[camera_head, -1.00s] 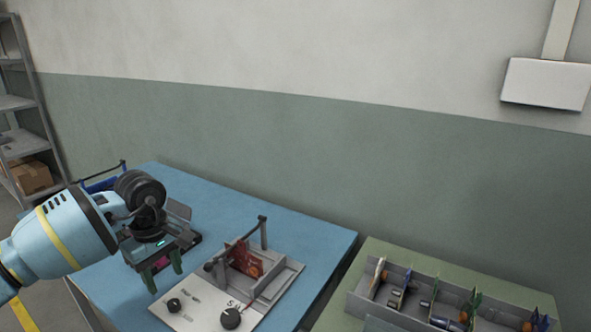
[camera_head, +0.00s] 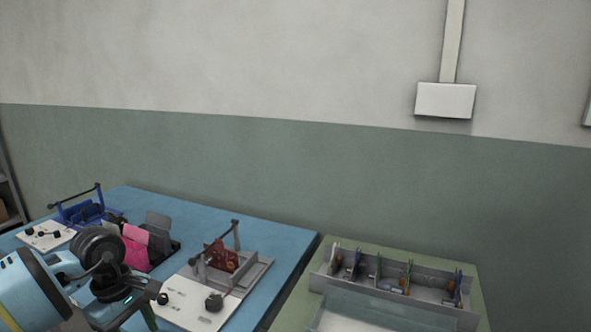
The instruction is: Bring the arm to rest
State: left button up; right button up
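My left arm comes in at the lower left, with its gripper (camera_head: 140,319) at the bottom edge of the head view. One green finger shows at the right side of the gripper body, set well apart from its middle, so it looks open. The other finger is cut off or hidden. I see nothing held in the visible part. The gripper is in front of the blue table (camera_head: 268,232), left of a white-panelled fixture (camera_head: 190,300) holding a red part (camera_head: 221,256). My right gripper is out of view.
A blue fixture (camera_head: 82,213) and a pink piece (camera_head: 136,247) beside a grey holder (camera_head: 158,234) stand on the blue table. At right, a green table (camera_head: 480,292) bears a divided grey tray (camera_head: 322,281) of small parts and a clear-walled bin (camera_head: 375,312).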

pick_arm(q)
jog(key=s+d+f+n+g+h+p, duration=0.1)
jog(key=s+d+f+n+h, duration=0.2)
jog(key=d, duration=0.5)
jog(key=s+d+f+g+h+p, duration=0.1)
jog(key=s+d+f+h, duration=0.2)
jog(key=d, duration=0.6)
jog(key=s+d+r+n+t+h+p, duration=0.3)
jog(key=s+d+r+n+t+h, duration=0.35)
jog(key=d+n+h, duration=0.65)
jog(key=s+a+f+m+t+y+p, duration=0.2)
jog(key=s+a+f+m+y, duration=0.6)
jog(key=s+m, duration=0.4)
jog(key=s+a+f+m+t+y+p, duration=0.2)
jog(key=s+a+f+m+y, duration=0.7)
jog(key=m, duration=1)
jog(key=s+a+y+p, duration=0.1)
jog(key=s+a, duration=0.1)
jog(key=s, duration=0.1)
jog(key=shift+s+a+y+p, duration=0.25)
jog(key=shift+s+y+p, duration=0.05)
jog(key=shift+p, duration=0.1)
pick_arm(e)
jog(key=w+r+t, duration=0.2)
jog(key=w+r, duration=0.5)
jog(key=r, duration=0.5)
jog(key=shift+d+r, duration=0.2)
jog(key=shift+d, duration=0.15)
